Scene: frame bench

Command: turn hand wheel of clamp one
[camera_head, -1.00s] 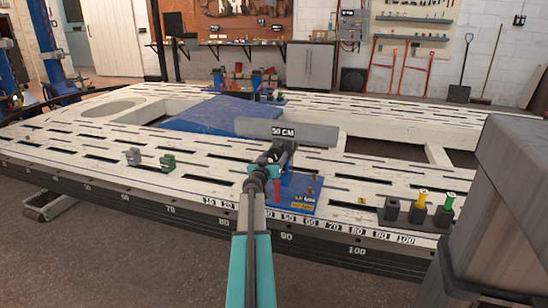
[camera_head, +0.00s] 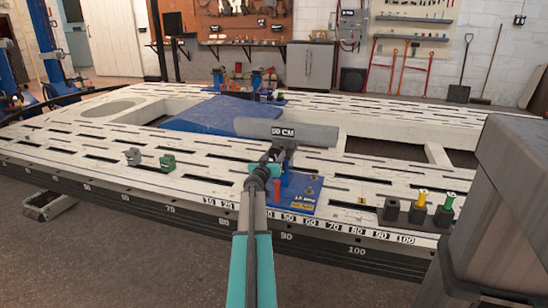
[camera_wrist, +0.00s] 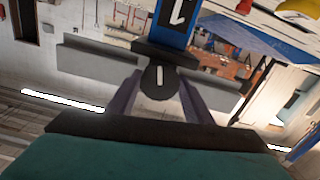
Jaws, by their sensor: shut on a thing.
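Clamp one stands on a blue base plate (camera_head: 298,197) near the front edge of the white bench. Its blue post (camera_wrist: 174,22) carries a label "1" in the wrist view. The hand wheel (camera_wrist: 158,79) is a dark round part with a white mark, below the post in that view. My gripper (camera_wrist: 158,88) is shut on the hand wheel, with one finger at each side of it. In the head view my gripper (camera_head: 272,157) is at the clamp, and my arm hides much of the wheel.
The slotted white bench (camera_head: 110,165) spreads around the clamp. Small grey and green blocks (camera_head: 150,159) sit to the left. A dark holder (camera_head: 417,214) with yellow and green pieces stands to the right. A blue sloped panel (camera_head: 210,115) lies behind.

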